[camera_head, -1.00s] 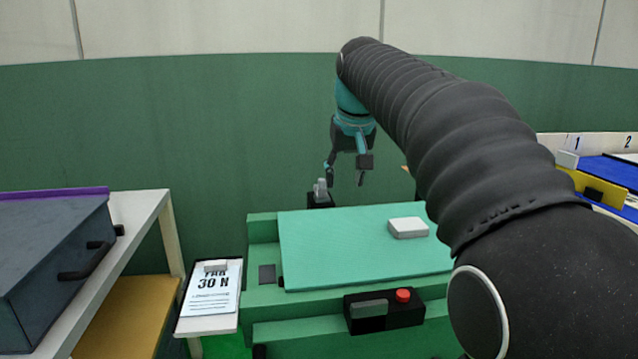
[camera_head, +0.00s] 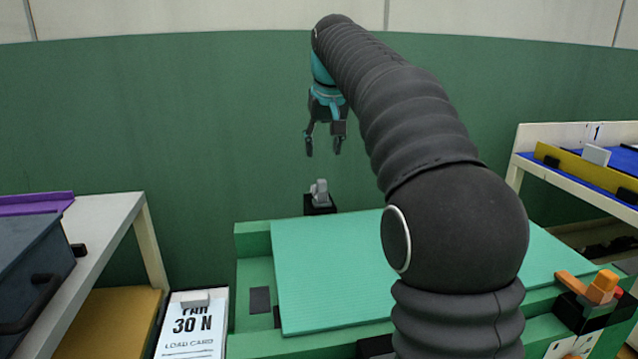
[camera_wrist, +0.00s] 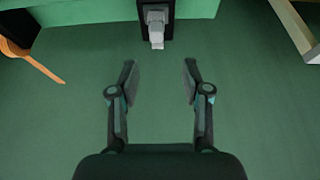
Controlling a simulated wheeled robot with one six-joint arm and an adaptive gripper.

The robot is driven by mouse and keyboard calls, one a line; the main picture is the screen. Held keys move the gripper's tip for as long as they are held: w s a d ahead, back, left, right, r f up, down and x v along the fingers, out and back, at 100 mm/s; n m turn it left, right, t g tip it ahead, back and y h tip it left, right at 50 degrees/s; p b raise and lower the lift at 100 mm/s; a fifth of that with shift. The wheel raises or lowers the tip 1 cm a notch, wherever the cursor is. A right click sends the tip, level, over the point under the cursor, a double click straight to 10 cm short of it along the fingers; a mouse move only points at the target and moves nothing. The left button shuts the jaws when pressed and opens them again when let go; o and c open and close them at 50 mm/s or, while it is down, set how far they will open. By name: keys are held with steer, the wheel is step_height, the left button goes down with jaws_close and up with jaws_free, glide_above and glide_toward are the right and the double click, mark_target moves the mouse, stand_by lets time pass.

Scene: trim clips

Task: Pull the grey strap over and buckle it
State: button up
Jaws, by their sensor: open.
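A small grey piece (camera_head: 319,191) stands on a black block (camera_head: 319,207) at the far edge of the green bench; it looks like the strap's end or its holder, but I cannot tell which. In the wrist view the grey piece (camera_wrist: 155,27) shows at top centre, beyond my fingertips. My gripper (camera_head: 324,146) hangs above it, pointing down, open and empty. The wrist view also shows my gripper (camera_wrist: 160,75) with its fingers wide apart. An orange lever-like part (camera_head: 590,287) on a black base is at the bench's right front; it may be the buckle. No strap shows across the bench top.
The green bench (camera_head: 300,270) has a flat pad, partly hidden by my arm. A load card (camera_head: 193,325) lies at its left front. A dark bin (camera_head: 35,270) stands on a left shelf; a right shelf holds blue and yellow trays (camera_head: 585,168).

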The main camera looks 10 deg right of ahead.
mark_target(322, 181)
steer(key=x, duration=0.4)
steer(key=b+x, duration=0.1)
steer(key=x, duration=0.3)
steer(key=b+x, duration=0.1)
steer(key=x, duration=0.4)
steer(key=shift+s+d, duration=0.15)
steer(key=shift+d, duration=0.1)
jaws_close()
